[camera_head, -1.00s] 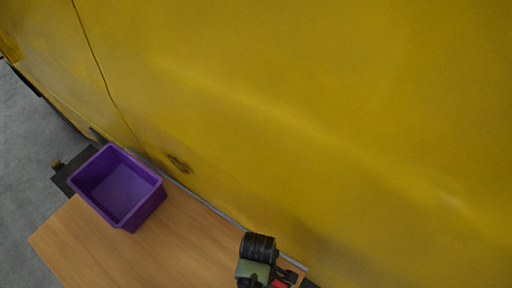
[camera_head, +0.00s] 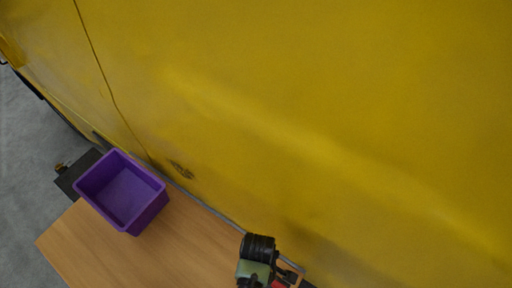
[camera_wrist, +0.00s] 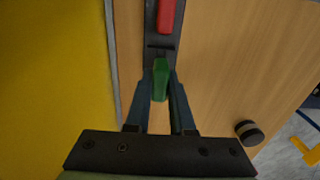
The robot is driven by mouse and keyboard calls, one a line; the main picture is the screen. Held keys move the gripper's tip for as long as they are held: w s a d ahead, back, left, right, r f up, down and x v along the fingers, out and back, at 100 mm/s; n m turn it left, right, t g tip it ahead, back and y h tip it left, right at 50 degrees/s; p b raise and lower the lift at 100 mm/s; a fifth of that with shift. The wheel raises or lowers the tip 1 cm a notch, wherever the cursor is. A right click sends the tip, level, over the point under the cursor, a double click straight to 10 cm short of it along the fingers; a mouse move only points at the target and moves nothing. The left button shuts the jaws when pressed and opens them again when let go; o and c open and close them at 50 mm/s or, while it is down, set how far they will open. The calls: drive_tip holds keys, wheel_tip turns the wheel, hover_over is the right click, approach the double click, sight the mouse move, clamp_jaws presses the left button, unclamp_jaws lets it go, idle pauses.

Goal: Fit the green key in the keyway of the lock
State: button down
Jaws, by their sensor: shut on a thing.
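The green key (camera_wrist: 160,82) is held upright in the wrist picture between the two fingers of my gripper (camera_wrist: 161,78), which is shut on it. Its far end is at the near edge of a dark fixture (camera_wrist: 153,32) that looks like the lock. A red piece (camera_wrist: 166,14) sits on that fixture. Whether the key touches the fixture or is in a keyway I cannot tell. In the head view my arm's end (camera_head: 256,268) is at the bottom edge, with a bit of red beside it; the key is not visible there.
A purple open bin (camera_head: 122,191) stands at the left of the wooden table (camera_head: 185,245). A large yellow wall-like surface (camera_head: 300,110) rises along the table's far edge. A black round knob-like thing (camera_wrist: 249,132) is right of my gripper. Bare wood lies between bin and arm.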

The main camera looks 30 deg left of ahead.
drive_tip(key=shift+r, duration=0.1)
drive_tip(key=shift+r+p, duration=1.95)
drive_tip(key=shift+p, duration=0.25)
